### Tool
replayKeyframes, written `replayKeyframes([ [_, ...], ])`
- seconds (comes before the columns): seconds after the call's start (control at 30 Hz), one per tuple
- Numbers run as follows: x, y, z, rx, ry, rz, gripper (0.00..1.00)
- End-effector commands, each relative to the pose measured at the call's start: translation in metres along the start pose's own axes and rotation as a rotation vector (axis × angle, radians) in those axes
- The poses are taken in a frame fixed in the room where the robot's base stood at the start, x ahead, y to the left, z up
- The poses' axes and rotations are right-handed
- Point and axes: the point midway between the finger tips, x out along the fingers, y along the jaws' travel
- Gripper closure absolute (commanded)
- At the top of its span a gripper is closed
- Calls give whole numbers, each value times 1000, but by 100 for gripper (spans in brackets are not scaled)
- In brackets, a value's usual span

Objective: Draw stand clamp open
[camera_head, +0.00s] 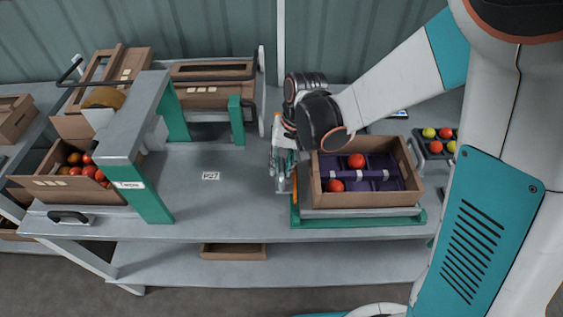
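A stand (360,219) with a grey top and green base rails is on the bench at right. An open brown box (365,199) sits on it, with a purple divided insert (384,185) and two red tomatoes inside. My gripper (281,187) points down just left of the box, at the stand's left end. An upright orange part (295,182) shows between my gripper and the box; it may belong to the stand's clamp, but I cannot tell. The fingertips are small and partly merged with the parts behind, so their opening and any contact are unclear.
A grey taping arch (135,110) on green posts stands at left, beside a box of tomatoes (80,175). Empty boxes (205,93) stand behind it. A dark tray of tomatoes (433,154) is at right. The bench middle around the label (211,176) is clear.

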Motion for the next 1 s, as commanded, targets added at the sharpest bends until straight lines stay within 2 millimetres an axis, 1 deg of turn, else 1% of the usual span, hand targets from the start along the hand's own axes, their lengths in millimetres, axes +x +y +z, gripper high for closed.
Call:
replayKeyframes([
  [0.17, -8, 0, 0, 1, 0, 0, 77],
  [0.27, -21, 0, 0, 1, 0, 1, 77],
  [0.6, -86, 0, 1, 0, 0, 0, 77],
  [0.7, -101, 0, 2, -1, 0, 0, 77],
  [0.83, -114, -1, 2, -2, -1, 0, 77],
  [1.0, -120, -1, 2, -2, -1, 0, 77],
])
